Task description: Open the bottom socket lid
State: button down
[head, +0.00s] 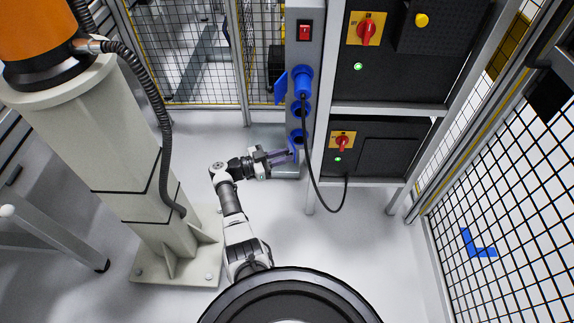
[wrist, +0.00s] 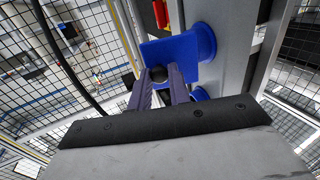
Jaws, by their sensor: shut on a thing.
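The bottom blue socket (head: 298,136) sits low on the grey post, and its blue lid (head: 292,148) shows only as a small patch beside my gripper (head: 281,157). In the wrist view the flat blue lid (wrist: 166,48) juts out to the left of a round blue socket (wrist: 205,42). How far the lid stands off the socket's mouth is hard to tell.
Above on the same post (head: 303,52) are a middle blue socket (head: 300,108), a top socket with a blue plug (head: 303,80) and a red switch (head: 305,30). A black cable (head: 312,165) hangs close right of my gripper. Black cabinets (head: 375,150) stand right; a beige pedestal (head: 120,170) stands left.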

jog(key=m+g+b, duration=0.1)
jog(key=g+b, duration=0.1)
jog(key=b, duration=0.2)
jog(key=w+a+m+g+h+b, duration=0.1)
jog(key=m+g+b, duration=0.1)
jog(key=b, duration=0.3)
jog(key=a+m+g+b, duration=0.1)
jog(key=m+g+b, duration=0.1)
jog(key=b, duration=0.3)
jog(key=shift+w+a+f+g, duration=0.15)
jog(key=shift+a+g, duration=0.05)
jog(key=shift+g, duration=0.7)
jog(key=shift+r+b, duration=0.2)
jog(key=shift+b, duration=0.15)
jog(key=c, duration=1.3)
grip_release()
jog(key=shift+c, duration=0.2)
jog(key=shift+a, duration=0.1)
